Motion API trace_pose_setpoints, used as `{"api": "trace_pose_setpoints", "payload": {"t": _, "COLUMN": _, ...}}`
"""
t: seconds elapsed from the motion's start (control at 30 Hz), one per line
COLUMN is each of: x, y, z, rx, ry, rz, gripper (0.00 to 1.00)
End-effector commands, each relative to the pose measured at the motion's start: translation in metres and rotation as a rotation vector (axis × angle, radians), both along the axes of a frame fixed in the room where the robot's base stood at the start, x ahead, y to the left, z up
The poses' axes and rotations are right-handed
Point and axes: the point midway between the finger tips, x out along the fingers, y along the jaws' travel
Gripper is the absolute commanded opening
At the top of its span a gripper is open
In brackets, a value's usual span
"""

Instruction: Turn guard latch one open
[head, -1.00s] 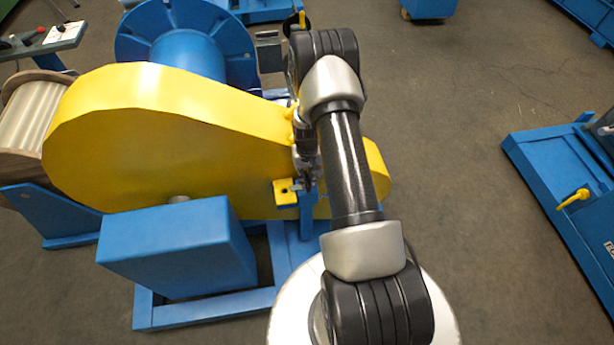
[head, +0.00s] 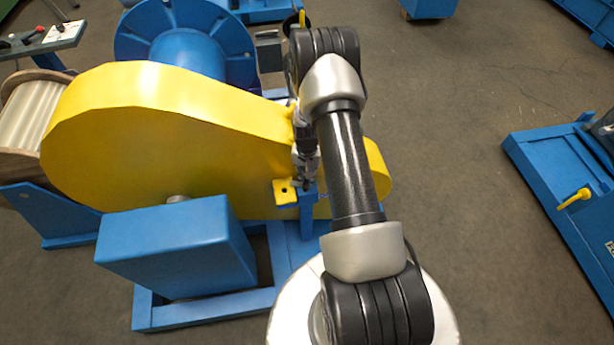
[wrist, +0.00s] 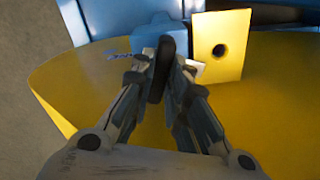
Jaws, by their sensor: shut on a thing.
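The yellow chain guard (head: 150,130) spans the machine, and it also fills much of the wrist view (wrist: 270,120). A yellow tab with a dark hole (head: 284,192) sits at its near edge, and this tab is to the right of my fingers in the wrist view (wrist: 222,45). My gripper (head: 306,184) is beside this tab, at the guard's lower edge. In the wrist view my gripper (wrist: 160,78) is shut on a dark upright bar (wrist: 160,64), which looks like the guard latch handle. The latch base is partly hidden by my fingers.
A blue post (head: 306,212) stands just under my gripper. A blue box (head: 178,245) and the blue base frame (head: 180,316) lie on the near side. A blue reel (head: 190,55) is behind the guard. The floor to the right is open up to another blue machine (head: 560,185).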

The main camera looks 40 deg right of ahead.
Motion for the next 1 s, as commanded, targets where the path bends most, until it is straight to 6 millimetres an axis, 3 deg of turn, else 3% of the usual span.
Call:
{"api": "trace_pose_setpoints", "payload": {"t": 0.33, "x": 0.0001, "y": -0.0001, "z": 0.0001, "rx": 0.000, "ry": 0.000, "rz": -0.142, "gripper": 0.00}}
{"api": "trace_pose_setpoints", "payload": {"t": 0.83, "x": 0.0001, "y": -0.0001, "z": 0.0004, "rx": 0.000, "ry": 0.000, "rz": -0.163, "gripper": 0.00}}
{"api": "trace_pose_setpoints", "payload": {"t": 0.87, "x": 0.0001, "y": -0.0001, "z": 0.0003, "rx": 0.000, "ry": 0.000, "rz": -0.163, "gripper": 0.16}}
{"api": "trace_pose_setpoints", "payload": {"t": 1.0, "x": 0.0001, "y": -0.0001, "z": 0.0003, "rx": 0.000, "ry": 0.000, "rz": -0.163, "gripper": 0.26}}
